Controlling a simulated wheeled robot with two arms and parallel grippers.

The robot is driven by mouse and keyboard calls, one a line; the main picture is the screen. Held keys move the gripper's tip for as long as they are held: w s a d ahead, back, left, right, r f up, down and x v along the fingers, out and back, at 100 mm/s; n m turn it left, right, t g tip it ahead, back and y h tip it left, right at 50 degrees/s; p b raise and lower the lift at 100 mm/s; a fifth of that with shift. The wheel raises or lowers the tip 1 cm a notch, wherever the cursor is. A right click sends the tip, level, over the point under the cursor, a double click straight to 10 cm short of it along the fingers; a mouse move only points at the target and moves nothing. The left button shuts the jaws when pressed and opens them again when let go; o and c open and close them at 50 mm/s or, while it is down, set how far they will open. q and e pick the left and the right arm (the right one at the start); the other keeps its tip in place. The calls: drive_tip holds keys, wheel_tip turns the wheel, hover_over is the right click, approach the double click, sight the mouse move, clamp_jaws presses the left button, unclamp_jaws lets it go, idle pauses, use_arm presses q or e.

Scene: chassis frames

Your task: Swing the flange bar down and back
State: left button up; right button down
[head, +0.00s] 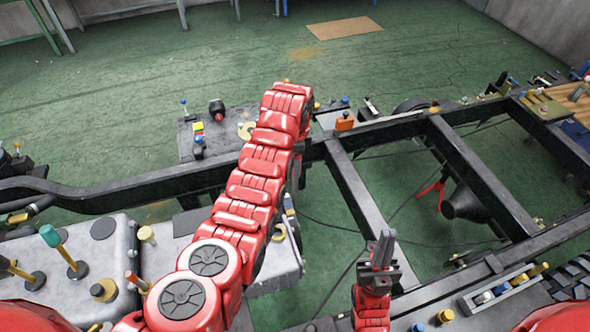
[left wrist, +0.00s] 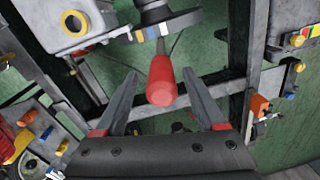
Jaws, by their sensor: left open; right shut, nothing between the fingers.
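A red grip (left wrist: 162,82) shows in the left wrist view, with a thin rod running up from it towards a dark round part. It looks like the handle of the flange bar, but the rest of the bar is not clear. My left gripper (left wrist: 161,74) is open, with one finger on each side of the grip and a visible gap to both. Whether the grip is level with the fingertips or beyond them I cannot tell. In the head view my left arm hides the left gripper and the grip. My right gripper (head: 384,243) is shut and empty, above the frame's lower middle.
The black chassis frame (head: 460,165) spans the head view, with open gaps between its crossmembers. A grey engine block (head: 75,262) with several capped posts stands at lower left. A small orange block (head: 344,122) sits on the frame.

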use_arm(q)
drive_tip(key=shift+w+f, duration=0.2)
drive_tip(key=shift+f, duration=1.35)
clamp_jaws()
idle(0.4)
